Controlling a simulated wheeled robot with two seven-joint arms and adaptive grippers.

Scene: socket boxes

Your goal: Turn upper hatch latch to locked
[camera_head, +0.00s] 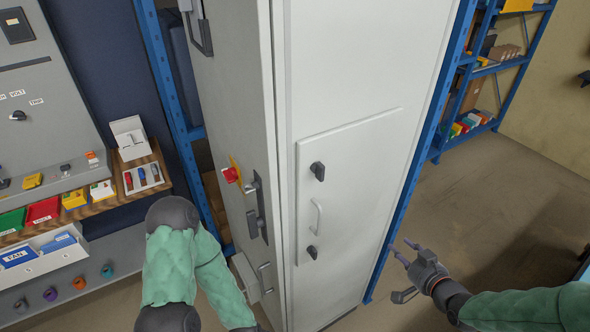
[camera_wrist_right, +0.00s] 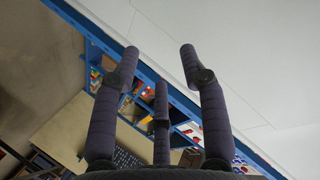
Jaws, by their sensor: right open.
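The hatch (camera_head: 345,190) is a pale raised panel on the front of the tall light-grey cabinet. The upper hatch latch (camera_head: 317,171) is a small black knob near the hatch's upper left edge. A lower black latch (camera_head: 312,252) sits near the lower left edge, with a white handle (camera_head: 317,216) between them. My right gripper (camera_head: 402,248) is open and empty, right of the hatch and apart from it. Its spread fingers also show in the right wrist view (camera_wrist_right: 160,62), with no latch visible there. My left arm comes in at the lower left; its gripper is out of view.
The cabinet's left side carries a red-and-yellow switch (camera_head: 233,173) and black handles. A blue shelf rack (camera_head: 470,75) stands behind right. A bench with boxes (camera_head: 75,200) and a control panel is at the left. The floor at right is clear.

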